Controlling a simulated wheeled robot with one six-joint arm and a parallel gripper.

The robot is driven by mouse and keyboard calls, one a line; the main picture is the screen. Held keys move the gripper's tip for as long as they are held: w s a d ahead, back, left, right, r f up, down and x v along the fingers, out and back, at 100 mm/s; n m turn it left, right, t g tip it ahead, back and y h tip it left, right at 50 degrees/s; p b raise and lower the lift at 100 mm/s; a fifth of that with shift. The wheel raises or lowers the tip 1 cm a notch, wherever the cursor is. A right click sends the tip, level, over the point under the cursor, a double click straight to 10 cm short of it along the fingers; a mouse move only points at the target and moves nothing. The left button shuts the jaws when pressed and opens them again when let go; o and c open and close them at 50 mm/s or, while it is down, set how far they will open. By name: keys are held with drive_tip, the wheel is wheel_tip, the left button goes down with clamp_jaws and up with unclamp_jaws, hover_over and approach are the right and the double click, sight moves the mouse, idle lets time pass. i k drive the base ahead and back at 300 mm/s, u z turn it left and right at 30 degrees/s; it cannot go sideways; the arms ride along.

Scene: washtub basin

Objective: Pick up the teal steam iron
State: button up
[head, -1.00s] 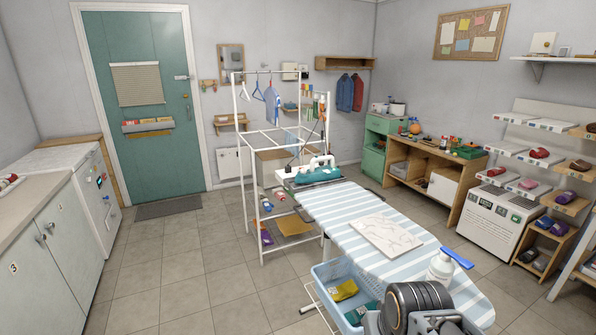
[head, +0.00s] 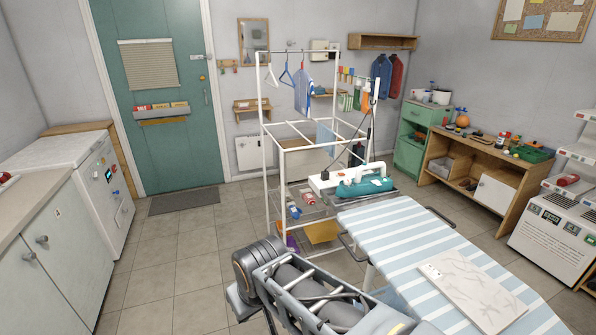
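The teal steam iron (head: 368,187) lies at the far end of the striped ironing board (head: 395,233), on what looks like a metal rest. Its pale handle is on top, and a dark cord appears to rise behind it. The iron is apart from my arm, which shows at the bottom of the head view. My gripper cannot be made out in the frame, so its opening is hidden from me.
A white pipe rack (head: 267,160) with hangers stands left of the iron, close to the board's end. A pale patterned sheet (head: 470,290) lies on the board. A wooden shelf unit (head: 480,165) stands behind to the right. Tiled floor is open at left.

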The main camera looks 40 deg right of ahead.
sight(361, 186)
drive_tip(key=i, duration=1.7)
drive_tip(key=z, duration=1.1)
drive_tip(key=i, duration=0.9)
drive_tip(key=z, duration=1.55)
drive_tip(key=i, duration=0.3)
drive_tip(key=z, duration=0.05)
